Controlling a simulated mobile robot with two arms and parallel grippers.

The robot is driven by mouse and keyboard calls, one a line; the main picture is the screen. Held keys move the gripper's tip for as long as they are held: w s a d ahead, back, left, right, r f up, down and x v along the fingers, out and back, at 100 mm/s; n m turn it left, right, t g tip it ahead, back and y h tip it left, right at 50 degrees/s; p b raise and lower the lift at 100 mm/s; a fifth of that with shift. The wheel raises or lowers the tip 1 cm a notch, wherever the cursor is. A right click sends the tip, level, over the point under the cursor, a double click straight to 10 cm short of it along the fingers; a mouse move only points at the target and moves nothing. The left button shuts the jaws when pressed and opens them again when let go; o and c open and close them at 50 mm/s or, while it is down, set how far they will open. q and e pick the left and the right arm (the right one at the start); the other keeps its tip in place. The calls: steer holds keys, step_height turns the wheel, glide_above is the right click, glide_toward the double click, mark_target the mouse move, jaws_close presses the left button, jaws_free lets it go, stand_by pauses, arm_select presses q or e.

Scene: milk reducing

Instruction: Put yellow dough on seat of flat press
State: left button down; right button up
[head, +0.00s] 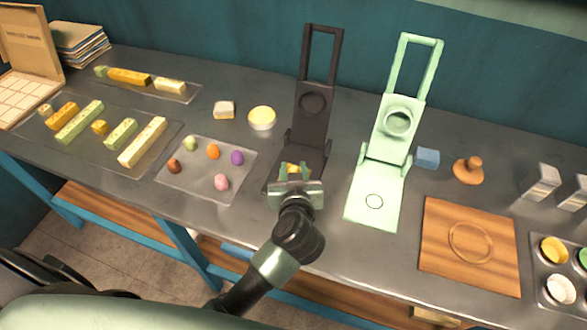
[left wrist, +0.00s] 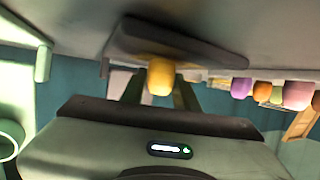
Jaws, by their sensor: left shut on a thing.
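The yellow dough (head: 293,168) is a small lump between the fingers of my left gripper (head: 294,174), which is shut on it. The gripper is over the base of the black press (head: 312,160) in the head view. In the left wrist view, which looks inverted, the yellow dough (left wrist: 160,76) sits between the fingers close to the dark press base (left wrist: 185,42); I cannot tell if they touch. The black press stands open, its lid and handle raised. A pale green press (head: 374,220), also open, stands to its right with a bare round seat. My right gripper is not in view.
A clear tray (head: 190,184) with several coloured dough balls lies left of the black press. Behind it are a round yellow piece (head: 262,117) and a small block (head: 224,109).

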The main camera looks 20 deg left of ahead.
arm_select(q)
steer(key=c, duration=1.1)
jaws_free()
steer(key=shift+o, duration=0.2)
steer(key=shift+s+r, duration=0.15)
steer(key=v, duration=1.1)
steer(key=shift+s+d+r, duration=0.15)
steer(key=shift+s, duration=0.2)
